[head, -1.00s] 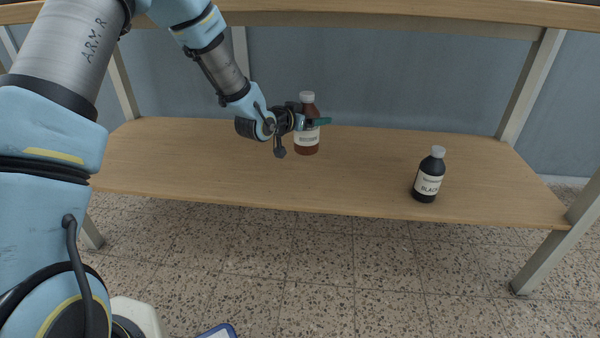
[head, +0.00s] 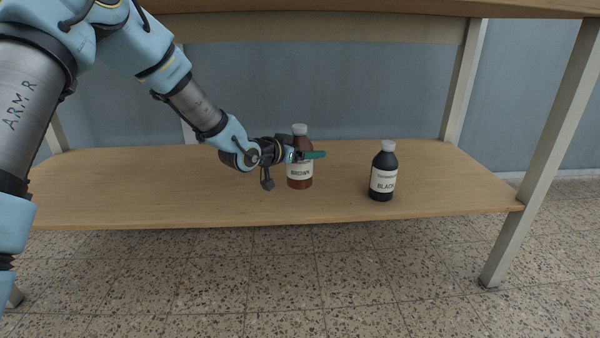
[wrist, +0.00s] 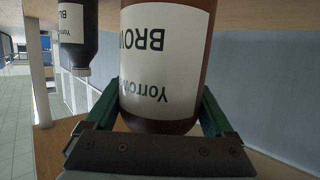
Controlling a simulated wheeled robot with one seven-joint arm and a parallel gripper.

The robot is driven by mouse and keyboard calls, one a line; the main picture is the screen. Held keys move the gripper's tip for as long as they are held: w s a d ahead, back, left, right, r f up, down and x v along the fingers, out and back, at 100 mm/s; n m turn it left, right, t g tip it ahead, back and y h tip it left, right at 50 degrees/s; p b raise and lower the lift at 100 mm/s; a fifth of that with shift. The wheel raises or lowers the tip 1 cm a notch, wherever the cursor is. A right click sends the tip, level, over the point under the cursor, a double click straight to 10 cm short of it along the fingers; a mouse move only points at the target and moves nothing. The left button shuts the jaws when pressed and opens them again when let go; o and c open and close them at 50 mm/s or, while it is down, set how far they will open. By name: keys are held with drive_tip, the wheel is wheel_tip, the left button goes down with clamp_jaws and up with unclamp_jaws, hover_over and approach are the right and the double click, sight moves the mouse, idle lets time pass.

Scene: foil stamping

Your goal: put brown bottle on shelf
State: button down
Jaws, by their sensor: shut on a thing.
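The brown bottle (head: 300,180) has a white cap and a white label reading BROWN, and stands upright in the head view. My gripper (head: 305,155) is shut around its upper body. In the wrist view the brown bottle (wrist: 165,65) fills the space between the green fingers of my gripper (wrist: 160,110). The wooden shelf (head: 200,195) lies below the bottle. I cannot tell whether the bottle's base touches the shelf.
A black bottle (head: 383,176) with a white cap stands on the shelf to the right; it also shows in the wrist view (wrist: 75,35). A wooden board (head: 330,30) spans above. Metal legs (head: 540,150) stand at the right. The shelf's left part is clear.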

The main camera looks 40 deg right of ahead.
sight(291, 168)
wheel_tip(291, 168, down, 5)
drive_tip(key=shift+r+b, duration=0.1)
drive_tip(key=shift+b, duration=0.95)
unclamp_jaws()
drive_tip(key=shift+a, duration=0.1)
drive_tip(key=p+v, duration=0.4)
drive_tip(key=v, duration=0.8)
drive_tip(key=shift+w, duration=0.15)
